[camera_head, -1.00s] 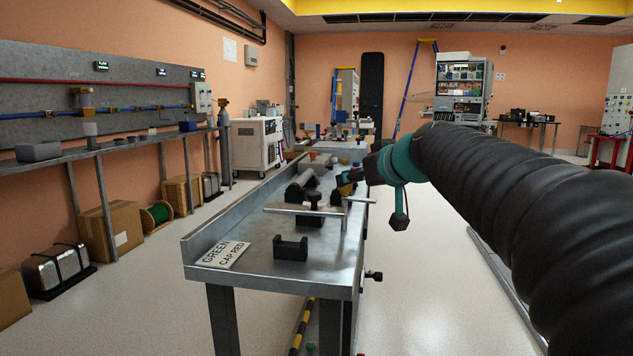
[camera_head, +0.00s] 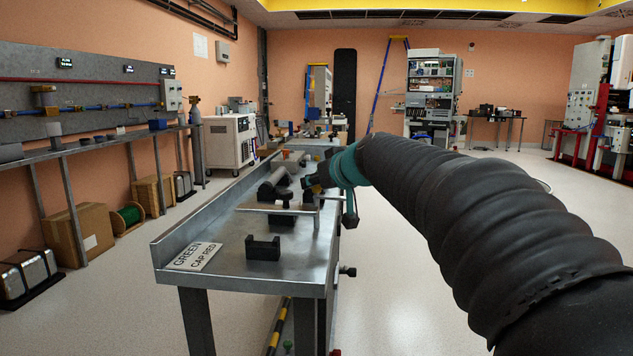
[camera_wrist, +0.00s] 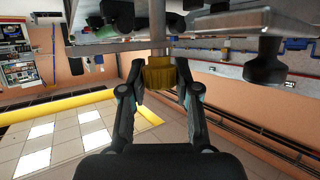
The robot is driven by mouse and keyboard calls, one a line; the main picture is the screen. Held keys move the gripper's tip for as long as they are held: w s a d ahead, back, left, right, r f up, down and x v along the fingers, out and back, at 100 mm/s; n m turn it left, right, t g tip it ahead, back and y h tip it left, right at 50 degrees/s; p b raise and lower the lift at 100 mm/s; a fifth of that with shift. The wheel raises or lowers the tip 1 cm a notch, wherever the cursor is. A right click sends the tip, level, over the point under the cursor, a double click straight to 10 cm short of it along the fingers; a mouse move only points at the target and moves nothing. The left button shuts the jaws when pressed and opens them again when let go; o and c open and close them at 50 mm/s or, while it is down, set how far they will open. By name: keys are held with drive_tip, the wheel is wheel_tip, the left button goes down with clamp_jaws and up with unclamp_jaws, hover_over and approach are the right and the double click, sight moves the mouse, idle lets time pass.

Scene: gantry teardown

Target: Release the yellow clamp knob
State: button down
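The yellow clamp knob (camera_wrist: 158,76) shows in the middle of the wrist view, on a pale stem under a grey metal part. My gripper (camera_wrist: 159,70) is open, with one dark finger on each side of the knob. Narrow gaps seem to remain between the fingers and the knob. The knob cannot be made out there, as my wrist and arm cover that area.
A black U-shaped block (camera_head: 263,248) and a sign reading GREEN CAP RED (camera_head: 194,256) sit at the bench's near end. A flat metal bar (camera_head: 275,209) and a grey cylinder (camera_head: 274,180) lie farther back. The floor right of the bench is clear.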

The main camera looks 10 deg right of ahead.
drive_tip(key=shift+d+f+n+y+b, duration=0.1)
drive_tip(key=shift+f+n+y+b, duration=0.25)
drive_tip(key=shift+b, duration=1.4)
drive_tip(key=shift+r+n+g+y+b, duration=0.25)
drive_tip(key=shift+n+y+b, duration=0.25)
drive_tip(key=shift+b, duration=0.35)
drive_tip(key=shift+r+n+g+y, duration=0.15)
drive_tip(key=shift+n+g+y, duration=0.1)
drive_tip(key=shift+y, duration=0.1)
drive_tip(key=c, duration=0.8)
unclamp_jaws()
drive_tip(key=shift+s, duration=0.1)
drive_tip(key=v, duration=1.1)
drive_tip(key=shift+s+r, duration=0.2)
drive_tip(key=shift+s, duration=0.15)
